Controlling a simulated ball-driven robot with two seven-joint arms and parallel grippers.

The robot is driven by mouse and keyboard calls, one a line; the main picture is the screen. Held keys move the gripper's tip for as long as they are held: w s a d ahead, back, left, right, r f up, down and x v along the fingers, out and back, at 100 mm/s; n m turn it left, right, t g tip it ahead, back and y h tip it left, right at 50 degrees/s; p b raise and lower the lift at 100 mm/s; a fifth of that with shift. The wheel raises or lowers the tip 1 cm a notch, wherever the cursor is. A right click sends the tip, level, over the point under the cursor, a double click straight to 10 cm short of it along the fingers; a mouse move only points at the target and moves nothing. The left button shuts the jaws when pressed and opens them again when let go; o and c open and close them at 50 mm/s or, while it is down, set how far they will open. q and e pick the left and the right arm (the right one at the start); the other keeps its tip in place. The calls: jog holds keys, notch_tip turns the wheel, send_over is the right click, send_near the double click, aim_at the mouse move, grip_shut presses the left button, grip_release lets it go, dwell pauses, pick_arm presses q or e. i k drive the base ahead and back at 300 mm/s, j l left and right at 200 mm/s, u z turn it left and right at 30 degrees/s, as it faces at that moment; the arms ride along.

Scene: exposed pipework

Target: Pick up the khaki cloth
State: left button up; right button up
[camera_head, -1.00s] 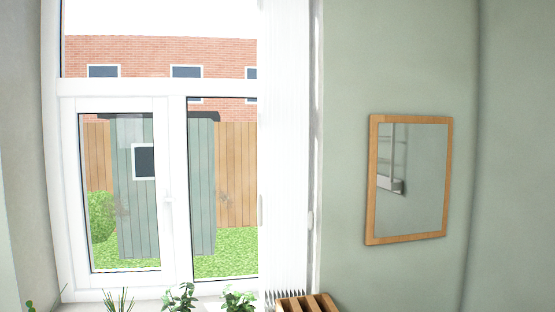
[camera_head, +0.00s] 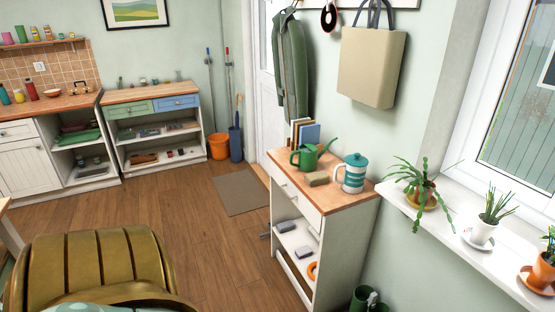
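A small khaki folded block (camera_head: 317,178), which looks like the khaki cloth, lies on the wooden top of a white cabinet (camera_head: 330,197) right of centre. It sits in front of a green watering can (camera_head: 306,158) and left of a teal-and-white striped lidded pot (camera_head: 352,173). It is small in the picture, so I cannot be sure of its material. Neither of my grippers is in view.
A gold-brown ribbed seat back (camera_head: 95,265) fills the lower left. Wooden floor (camera_head: 215,250) is open between it and the cabinet, with a grey-brown mat (camera_head: 238,192) behind. A beige bag (camera_head: 372,65) hangs above the cabinet. A windowsill with potted plants (camera_head: 483,230) runs along the right.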

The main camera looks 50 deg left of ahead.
aim_at(317, 178)
jog(key=u, duration=1.45)
